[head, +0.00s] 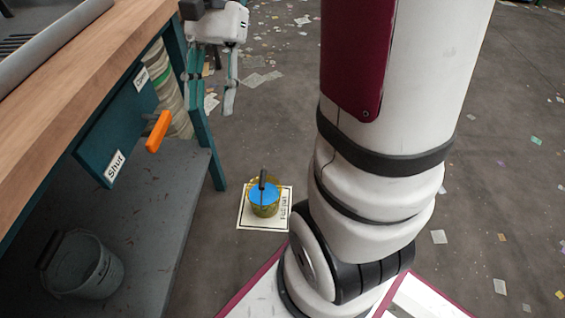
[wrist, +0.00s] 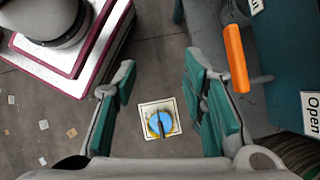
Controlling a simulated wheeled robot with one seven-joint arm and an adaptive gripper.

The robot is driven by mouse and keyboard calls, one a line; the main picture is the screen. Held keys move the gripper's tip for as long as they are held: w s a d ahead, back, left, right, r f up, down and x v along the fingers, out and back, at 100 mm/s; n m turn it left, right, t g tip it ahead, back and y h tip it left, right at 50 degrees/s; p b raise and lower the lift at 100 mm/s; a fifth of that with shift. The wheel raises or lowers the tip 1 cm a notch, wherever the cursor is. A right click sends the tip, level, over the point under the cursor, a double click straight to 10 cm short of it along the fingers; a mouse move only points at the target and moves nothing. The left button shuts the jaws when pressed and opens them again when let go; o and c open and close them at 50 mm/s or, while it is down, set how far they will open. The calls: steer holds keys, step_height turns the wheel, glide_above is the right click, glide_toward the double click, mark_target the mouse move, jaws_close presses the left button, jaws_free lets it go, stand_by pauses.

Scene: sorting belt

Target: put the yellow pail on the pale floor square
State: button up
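The yellow pail (head: 264,205) stands upright on the pale floor square (head: 245,221) in the head view. Its inside or top looks blue, and a dark handle rises over it. In the wrist view the pail (wrist: 163,124) shows from above, with the pale square (wrist: 147,107) around it. My gripper (head: 229,100) is up beside the bench, well above the floor and apart from the pail. In the wrist view its fingers (wrist: 163,105) are spread wide with nothing between them.
A wooden-topped bench (head: 95,75) stands at left, with an orange lever (head: 158,132) between "Open" and "Shut" labels. A grey bucket (head: 85,265) is on its lower shelf (head: 165,215). Paper scraps litter the otherwise open floor (head: 500,190) at right.

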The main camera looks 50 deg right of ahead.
steer(key=s+a+n+t+h, duration=0.3)
steer(key=s+n+h, duration=0.2)
steer(key=s+n, duration=0.7)
steer(key=s, duration=0.7)
steer(key=shift+a+r+h, duration=0.35)
steer(key=shift+a+h, duration=0.05)
steer(key=shift+w+r, duration=0.1)
steer(key=shift+r, duration=0.1)
step_height(320, 180, up, 40)
steer(key=t+p, duration=0.4)
steer(key=p, duration=3.4)
steer(key=shift+f+n, duration=0.15)
steer(key=shift+n, duration=0.15)
